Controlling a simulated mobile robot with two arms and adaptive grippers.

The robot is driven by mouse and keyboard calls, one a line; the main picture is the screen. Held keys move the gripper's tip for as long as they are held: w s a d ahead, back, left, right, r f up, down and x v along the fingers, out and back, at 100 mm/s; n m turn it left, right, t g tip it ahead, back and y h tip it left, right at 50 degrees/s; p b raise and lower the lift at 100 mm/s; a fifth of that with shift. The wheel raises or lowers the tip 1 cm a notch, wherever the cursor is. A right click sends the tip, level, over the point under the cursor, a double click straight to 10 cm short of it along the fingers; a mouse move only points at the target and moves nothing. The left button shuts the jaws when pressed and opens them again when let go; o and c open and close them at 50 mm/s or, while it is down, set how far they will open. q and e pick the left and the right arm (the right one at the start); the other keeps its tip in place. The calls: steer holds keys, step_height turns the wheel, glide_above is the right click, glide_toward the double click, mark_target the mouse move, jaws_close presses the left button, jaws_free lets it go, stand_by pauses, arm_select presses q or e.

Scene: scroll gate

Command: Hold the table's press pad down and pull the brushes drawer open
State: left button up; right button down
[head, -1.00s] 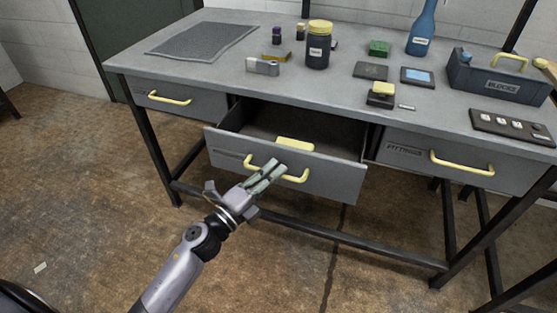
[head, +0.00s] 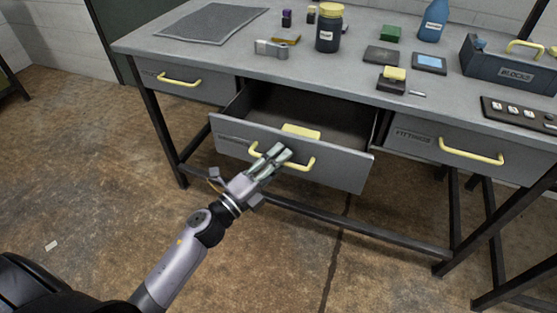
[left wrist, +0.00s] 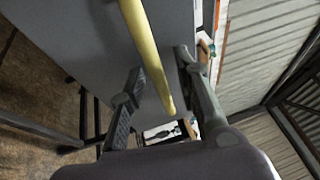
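The press pad (head: 394,74), a yellow-topped block on a dark base, stands on the table near its front edge; nothing is seen touching it. The middle drawer (head: 335,171) is pulled well out, with a yellow block (head: 301,132) inside; its label is too unclear to read. My left gripper (head: 279,154) is at the drawer's yellow handle (head: 300,166). In the left wrist view the handle bar (left wrist: 146,45) runs between the spread fingers (left wrist: 160,62), with a gap beside it. My right gripper is in no view.
The table top (head: 200,56) holds a dark jar (head: 328,30), a blue bottle (head: 433,22), a blocks box (head: 510,70) and a switch strip (head: 520,114). A fittings drawer (head: 405,137) at right and another drawer (head: 220,88) at left are shut.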

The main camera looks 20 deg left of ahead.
arm_select(q)
steer(key=v, duration=1.2)
